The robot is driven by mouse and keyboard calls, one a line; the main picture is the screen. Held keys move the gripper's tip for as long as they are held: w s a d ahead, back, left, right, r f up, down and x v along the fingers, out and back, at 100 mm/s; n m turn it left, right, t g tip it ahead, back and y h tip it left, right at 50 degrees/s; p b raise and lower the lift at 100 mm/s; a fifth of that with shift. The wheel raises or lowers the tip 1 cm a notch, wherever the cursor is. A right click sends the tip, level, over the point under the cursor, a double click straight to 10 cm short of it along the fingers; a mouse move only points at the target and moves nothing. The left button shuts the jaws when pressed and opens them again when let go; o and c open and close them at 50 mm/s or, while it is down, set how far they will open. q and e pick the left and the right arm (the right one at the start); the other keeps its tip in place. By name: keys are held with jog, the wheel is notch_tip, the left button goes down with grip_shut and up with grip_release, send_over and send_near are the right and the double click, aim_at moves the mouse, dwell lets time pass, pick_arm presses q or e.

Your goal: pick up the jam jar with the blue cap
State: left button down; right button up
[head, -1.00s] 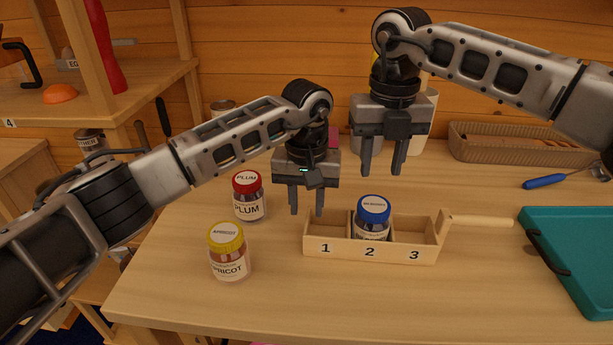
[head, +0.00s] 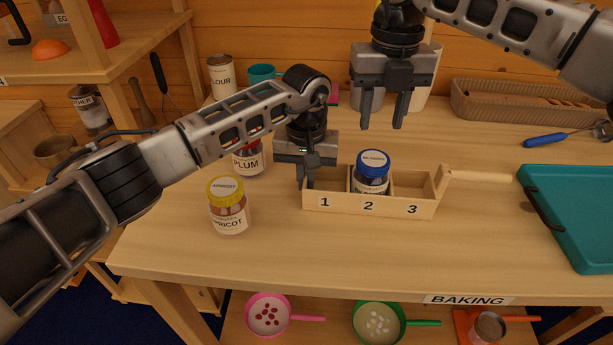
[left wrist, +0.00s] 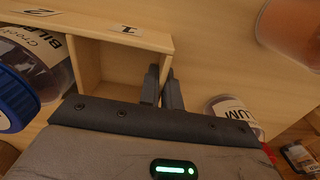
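The jam jar with the blue cap (head: 371,174) stands upright in compartment 2 of a wooden caddy (head: 402,206). In the left wrist view the jar (left wrist: 30,70) shows at the left, its label partly readable as "BIL". My left gripper (head: 307,182) is at the caddy's left end. Its fingers (left wrist: 161,85) are close together with the end wall of compartment 1 between them, one inside and one outside. My right gripper (head: 382,115) is open and empty, above and behind the jar, pointing down.
An apricot jar with a yellow cap (head: 228,207) and a plum jar (head: 248,160) stand left of the caddy. The caddy's handle (head: 480,177) sticks out right, towards a teal tray (head: 575,215). A basket (head: 525,105) lies behind. Table front is clear.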

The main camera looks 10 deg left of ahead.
aim_at(376, 163)
jog(key=o, duration=0.5)
jog(key=shift+s+f, duration=0.1)
jog(key=o, duration=0.4)
jog(key=shift+s+f, duration=0.2)
jog(key=s+t+y, duration=0.1)
jog(key=s+t, duration=0.3)
jog(key=s, duration=0.1)
jog(key=shift+n, duration=0.3)
jog(key=x, duration=0.6)
jog(key=shift+w+d+f, duration=0.2)
jog(key=shift+w+d, duration=0.05)
jog(key=shift+w, duration=0.05)
jog(key=shift+w+d+x, duration=0.15)
jog(key=shift+x, duration=1.15)
jog(key=shift+w+d+x, duration=0.15)
jog(key=shift+d+x, duration=0.05)
jog(key=shift+x, duration=1.15)
